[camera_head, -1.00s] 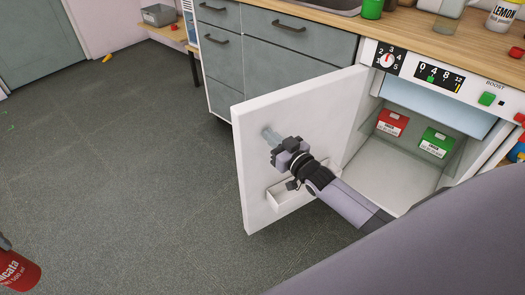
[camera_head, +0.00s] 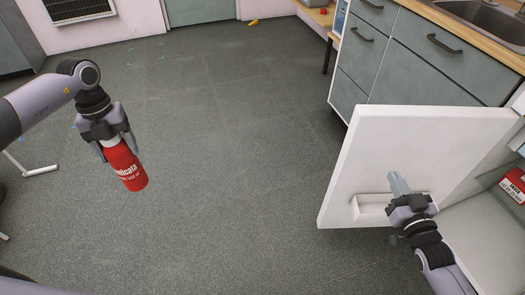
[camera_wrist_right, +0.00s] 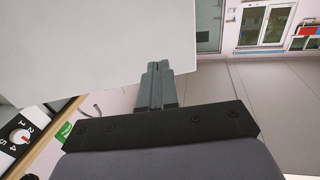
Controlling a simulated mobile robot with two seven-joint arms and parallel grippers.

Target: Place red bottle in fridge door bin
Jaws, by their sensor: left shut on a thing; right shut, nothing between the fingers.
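The red bottle (camera_head: 126,166) with white lettering is in my left gripper (camera_head: 110,146), which is shut around its top. The bottle hangs slightly tilted above the grey floor at the left of the head view. The white fridge door (camera_head: 420,150) stands open on the right, and its low white door bin (camera_head: 373,207) is empty as far as I can see. My right gripper (camera_head: 397,183) is shut and empty, close to the inner face of the door beside the bin. In the right wrist view the closed fingers (camera_wrist_right: 156,85) are near the white door panel (camera_wrist_right: 90,45).
The fridge interior (camera_head: 490,235) shows at the right edge with a red box (camera_head: 514,184) in it. Grey drawers (camera_head: 430,60) and a counter with a sink (camera_head: 485,22) stand behind the door. The floor between bottle and door is clear.

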